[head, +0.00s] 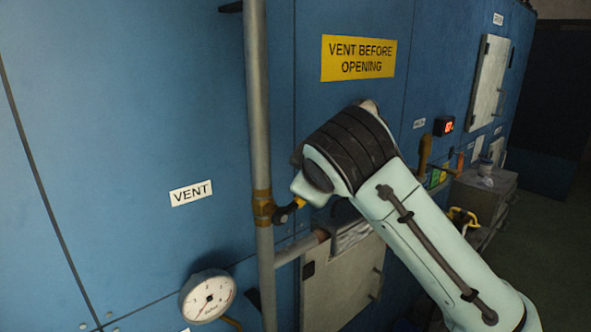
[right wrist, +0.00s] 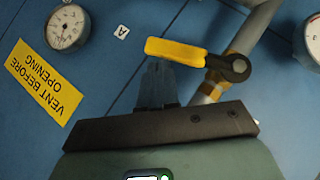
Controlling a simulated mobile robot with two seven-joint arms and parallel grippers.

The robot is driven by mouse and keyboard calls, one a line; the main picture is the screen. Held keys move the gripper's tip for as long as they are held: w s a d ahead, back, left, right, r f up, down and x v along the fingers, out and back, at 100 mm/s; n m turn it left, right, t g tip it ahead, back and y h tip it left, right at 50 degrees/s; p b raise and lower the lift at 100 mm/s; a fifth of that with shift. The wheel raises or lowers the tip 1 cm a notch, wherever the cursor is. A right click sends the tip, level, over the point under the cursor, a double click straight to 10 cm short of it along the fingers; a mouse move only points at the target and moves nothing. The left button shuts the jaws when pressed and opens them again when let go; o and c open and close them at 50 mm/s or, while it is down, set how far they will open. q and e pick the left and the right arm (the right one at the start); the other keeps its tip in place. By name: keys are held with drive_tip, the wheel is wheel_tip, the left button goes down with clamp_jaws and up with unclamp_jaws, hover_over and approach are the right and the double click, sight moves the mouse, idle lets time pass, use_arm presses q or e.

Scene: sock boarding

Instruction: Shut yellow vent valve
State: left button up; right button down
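The yellow vent valve lever (right wrist: 175,51) shows in the right wrist view, pointing left from its dark pivot at a steep angle to the grey pipe. A brass fitting (head: 263,208) sits on the pipe in the head view, with a bit of the yellow lever (head: 299,203) beside it. My right gripper (right wrist: 158,66) has its fingers together, just below the lever's middle in the wrist view. I cannot tell whether they touch it. In the head view my right wrist hides the fingers and most of the lever. My left gripper is out of view.
The vertical pipe (head: 258,100) runs along the blue panel, with a side pipe low down. A white gauge (head: 207,297) is at lower left. A yellow sign (head: 358,58) and a VENT label (head: 191,193) are on the panel.

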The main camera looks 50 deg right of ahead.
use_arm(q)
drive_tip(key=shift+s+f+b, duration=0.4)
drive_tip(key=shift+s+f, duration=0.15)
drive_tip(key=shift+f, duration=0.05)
use_arm(e)
drive_tip(key=shift+s+d+f, duration=0.2)
drive_tip(key=shift+d+f, duration=0.3)
drive_tip(key=shift+f, duration=0.1)
drive_tip(key=shift+s+d+f, duration=0.15)
drive_tip(key=shift+d+f, duration=0.3)
drive_tip(key=shift+f, duration=0.25)
